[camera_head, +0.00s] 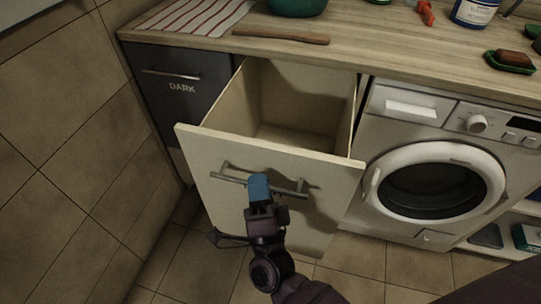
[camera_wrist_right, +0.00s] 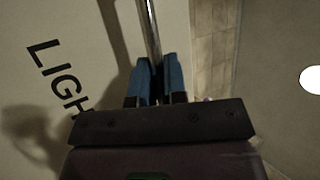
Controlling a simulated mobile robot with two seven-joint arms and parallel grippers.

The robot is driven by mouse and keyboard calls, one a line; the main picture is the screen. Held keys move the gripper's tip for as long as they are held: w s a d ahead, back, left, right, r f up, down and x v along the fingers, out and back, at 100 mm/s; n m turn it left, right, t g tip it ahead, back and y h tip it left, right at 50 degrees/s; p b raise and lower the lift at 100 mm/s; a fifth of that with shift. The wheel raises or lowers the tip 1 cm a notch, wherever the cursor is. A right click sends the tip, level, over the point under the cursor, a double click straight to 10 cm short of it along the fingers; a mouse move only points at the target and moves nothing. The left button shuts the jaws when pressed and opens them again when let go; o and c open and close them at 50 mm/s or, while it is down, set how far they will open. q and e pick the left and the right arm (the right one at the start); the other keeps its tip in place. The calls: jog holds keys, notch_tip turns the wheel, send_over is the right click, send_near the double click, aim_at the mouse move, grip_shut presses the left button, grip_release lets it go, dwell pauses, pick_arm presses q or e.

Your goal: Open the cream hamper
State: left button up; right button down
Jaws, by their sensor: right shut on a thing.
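The cream hamper (camera_head: 215,148) is a drawer pulled well out from under the counter, and its empty-looking inside shows from above. Its front panel carries a grey bar handle (camera_head: 288,190). My right gripper (camera_head: 259,186) is at the middle of this handle, its blue fingers shut on the bar. In the right wrist view the bar (camera_wrist_right: 149,30) runs between the two blue fingers (camera_wrist_right: 157,80), and part of dark lettering reading "LIGH" shows on the panel. My left gripper is not in view.
A dark hamper marked "DARK" (camera_head: 182,88) is shut at the left, near the tiled wall. A washing machine (camera_head: 390,130) stands at the right. The wooden counter (camera_head: 370,50) above holds a striped cloth, a wooden stick and a green bowl.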

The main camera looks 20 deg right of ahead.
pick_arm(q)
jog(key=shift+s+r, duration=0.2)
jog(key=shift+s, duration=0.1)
pick_arm(e)
jog(key=s+a, duration=0.4)
jog(key=s, duration=0.2)
jog(key=shift+s+a, duration=0.35)
jog(key=shift+s, duration=0.05)
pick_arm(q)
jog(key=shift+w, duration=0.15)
pick_arm(e)
jog(key=c, duration=1.6)
grip_release()
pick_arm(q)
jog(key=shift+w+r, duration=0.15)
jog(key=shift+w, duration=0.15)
pick_arm(e)
jog(key=shift+o, duration=0.7)
jog(key=shift+f, duration=0.1)
